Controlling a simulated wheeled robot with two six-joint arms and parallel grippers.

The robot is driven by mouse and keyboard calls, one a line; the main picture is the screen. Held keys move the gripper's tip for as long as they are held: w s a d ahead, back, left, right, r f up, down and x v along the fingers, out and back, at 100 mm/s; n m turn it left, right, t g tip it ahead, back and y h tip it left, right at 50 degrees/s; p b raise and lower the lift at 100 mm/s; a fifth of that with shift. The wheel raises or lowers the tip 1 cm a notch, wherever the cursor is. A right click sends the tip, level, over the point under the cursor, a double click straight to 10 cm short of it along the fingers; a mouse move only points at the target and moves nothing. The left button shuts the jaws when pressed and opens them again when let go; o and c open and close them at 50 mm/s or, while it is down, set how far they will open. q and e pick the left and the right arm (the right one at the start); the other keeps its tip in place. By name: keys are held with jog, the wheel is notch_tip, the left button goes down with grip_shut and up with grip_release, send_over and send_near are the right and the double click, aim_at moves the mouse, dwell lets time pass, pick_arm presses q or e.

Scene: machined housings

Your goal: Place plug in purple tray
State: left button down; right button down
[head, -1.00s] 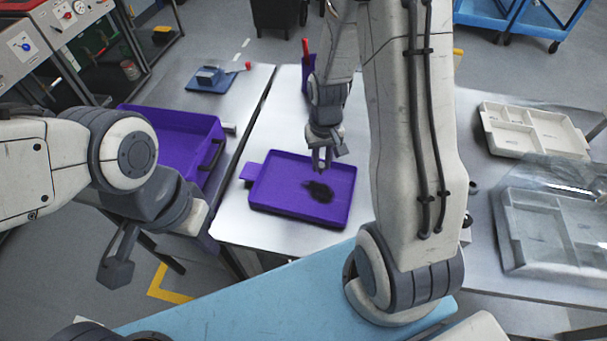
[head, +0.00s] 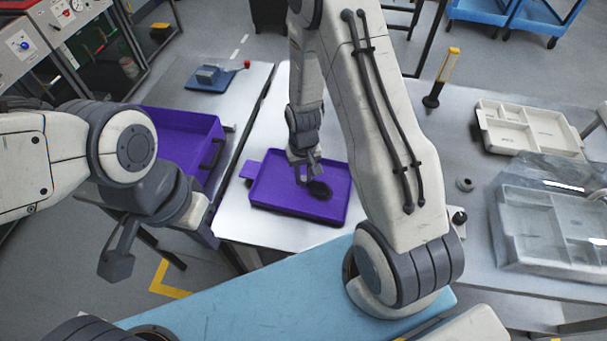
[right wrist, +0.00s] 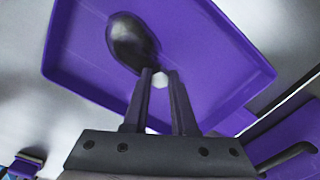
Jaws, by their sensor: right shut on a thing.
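The purple tray (head: 268,203) lies on the pale table, with a tab on its left side. It also fills much of the right wrist view (right wrist: 85,85). My right gripper (head: 309,181) is over the tray's middle, pointing down. In the right wrist view my right gripper (right wrist: 160,80) is shut on a small pale piece, seemingly the plug (right wrist: 160,78), mostly hidden between the fingertips. My left gripper (head: 117,266) hangs at the left, away from the tray.
A purple bin (head: 190,128) stands left of the tray. A light divided tray (head: 528,130) and a clear-covered tray (head: 550,235) are on the right. A grey ring (head: 464,184) and a black-yellow post (head: 441,78) stand on the table. A blue fixture (head: 211,78) is at the back left.

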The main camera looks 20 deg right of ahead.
aim_at(303, 178)
jog(key=c, duration=0.7)
grip_release()
jog(key=shift+f, duration=0.1)
jog(key=shift+r, duration=0.3)
notch_tip(303, 178, up, 11)
jog(key=b, duration=0.2)
jog(key=s+a+r+n, duration=0.4)
jog(key=s+a+r, duration=0.3)
jog(key=a, duration=0.2)
jog(key=s+a+r+n, duration=0.1)
jog(key=s, duration=0.3)
jog(key=s+a+r+n, duration=0.2)
jog(key=s, duration=0.2)
jog(key=s+a+r+n+y, duration=0.1)
jog(key=s+a, duration=0.1)
jog(key=s, duration=0.3)
jog(key=shift+s+a+r+n, duration=0.1)
jog(key=shift+a+r+n, duration=0.1)
jog(key=shift+n, duration=0.2)
